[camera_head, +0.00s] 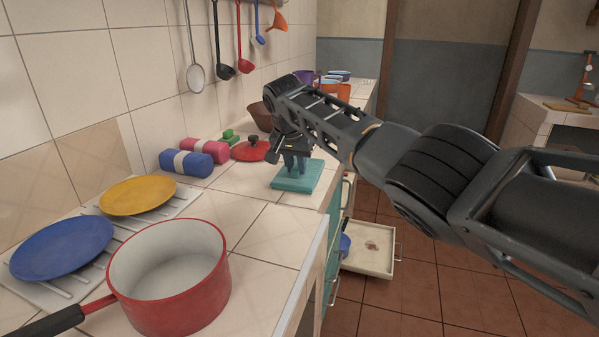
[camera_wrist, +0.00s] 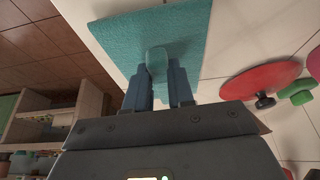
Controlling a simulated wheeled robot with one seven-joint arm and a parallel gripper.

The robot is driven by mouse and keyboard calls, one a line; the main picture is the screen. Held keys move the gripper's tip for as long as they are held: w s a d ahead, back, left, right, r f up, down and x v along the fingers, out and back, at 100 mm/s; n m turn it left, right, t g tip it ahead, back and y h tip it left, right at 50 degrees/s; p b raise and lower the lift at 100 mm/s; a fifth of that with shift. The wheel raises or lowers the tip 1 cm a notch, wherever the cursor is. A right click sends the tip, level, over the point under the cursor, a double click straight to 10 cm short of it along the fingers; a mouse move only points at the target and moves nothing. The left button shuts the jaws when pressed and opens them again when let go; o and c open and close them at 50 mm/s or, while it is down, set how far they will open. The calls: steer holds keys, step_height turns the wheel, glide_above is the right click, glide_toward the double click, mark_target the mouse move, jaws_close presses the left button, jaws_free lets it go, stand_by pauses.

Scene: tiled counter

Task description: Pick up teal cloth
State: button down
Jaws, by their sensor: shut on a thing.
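The teal cloth (camera_head: 297,181) lies flat on the tiled counter near its right edge, beyond the red pot. In the wrist view the cloth (camera_wrist: 194,38) spreads beyond my fingers, with a small raised fold between the two fingertips. My gripper (camera_head: 296,166) points down onto the cloth; it also shows in the wrist view (camera_wrist: 158,72). Its fingers are shut on the raised fold. The rest of the cloth appears to lie on the counter.
A red lid (camera_head: 251,150) lies close to the left of the cloth. Blue (camera_head: 187,163) and pink (camera_head: 201,148) rolls lie further left. A red pot (camera_head: 177,280), a yellow plate (camera_head: 138,195) and a blue plate (camera_head: 62,247) are in front. An open drawer (camera_head: 368,250) juts out below the counter.

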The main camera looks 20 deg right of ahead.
steer(key=shift+r, duration=0.55)
steer(key=r, duration=0.3)
steer(key=shift+s+d, duration=0.1)
steer(key=shift+d, duration=0.15)
steer(key=s+d+r, duration=0.5)
steer(key=d+r, duration=0.2)
steer(key=d, duration=0.2)
steer(key=shift+s+d, duration=0.3)
steer(key=c, duration=1.6)
jaws_free()
jaws_close()
